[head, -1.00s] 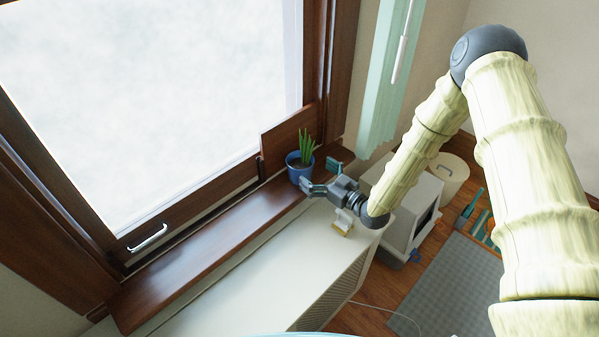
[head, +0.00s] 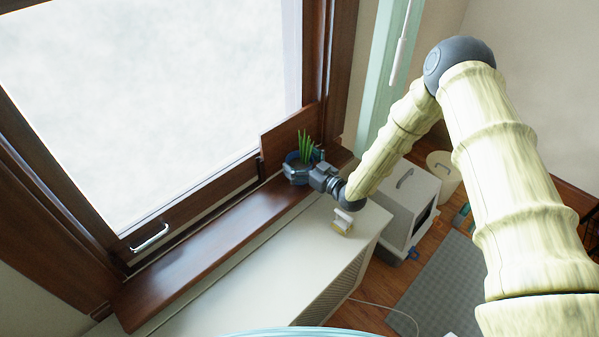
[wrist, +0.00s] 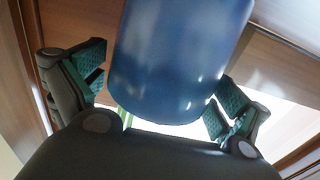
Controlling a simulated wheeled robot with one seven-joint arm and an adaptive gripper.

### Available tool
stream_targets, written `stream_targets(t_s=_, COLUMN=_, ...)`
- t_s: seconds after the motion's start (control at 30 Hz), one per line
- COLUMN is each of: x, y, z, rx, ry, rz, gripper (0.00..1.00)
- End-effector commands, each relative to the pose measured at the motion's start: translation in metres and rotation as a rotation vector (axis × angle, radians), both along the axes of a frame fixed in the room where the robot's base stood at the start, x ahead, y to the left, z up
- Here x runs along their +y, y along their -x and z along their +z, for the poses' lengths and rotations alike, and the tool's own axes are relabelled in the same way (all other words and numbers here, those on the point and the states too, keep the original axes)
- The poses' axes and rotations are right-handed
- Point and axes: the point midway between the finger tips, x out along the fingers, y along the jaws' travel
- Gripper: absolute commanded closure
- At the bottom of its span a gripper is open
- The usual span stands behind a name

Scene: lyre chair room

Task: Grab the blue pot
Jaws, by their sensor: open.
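The blue pot (head: 293,158) holds a spiky green plant (head: 305,146) and stands on the dark wooden windowsill (head: 215,223) in the head view. My gripper (head: 303,171) is at the pot's near side, its fingers around the pot and hiding much of it. In the wrist view the pot (wrist: 178,60) fills the middle, between the two green-padded fingers of my gripper (wrist: 160,93). The fingers are spread, with a gap showing at the left finger. Whether the right finger touches the pot I cannot tell.
A white cabinet (head: 270,275) runs below the sill, with a small white and yellow item (head: 343,222) on top. A window handle (head: 149,238) is at the left. A grey and white box (head: 408,195) stands on the floor at the right.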

Motion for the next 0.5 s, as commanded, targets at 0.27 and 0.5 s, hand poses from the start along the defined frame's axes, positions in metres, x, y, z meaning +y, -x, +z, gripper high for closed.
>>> stream_targets(t_s=0.27, x=-0.0004, y=0.0, z=0.0002, rx=-0.001, ry=0.001, rz=0.0, gripper=0.37)
stream_targets(t_s=0.5, x=-0.0005, y=-0.0002, z=0.0008, rx=-0.001, ry=0.0, rz=-0.001, gripper=0.73)
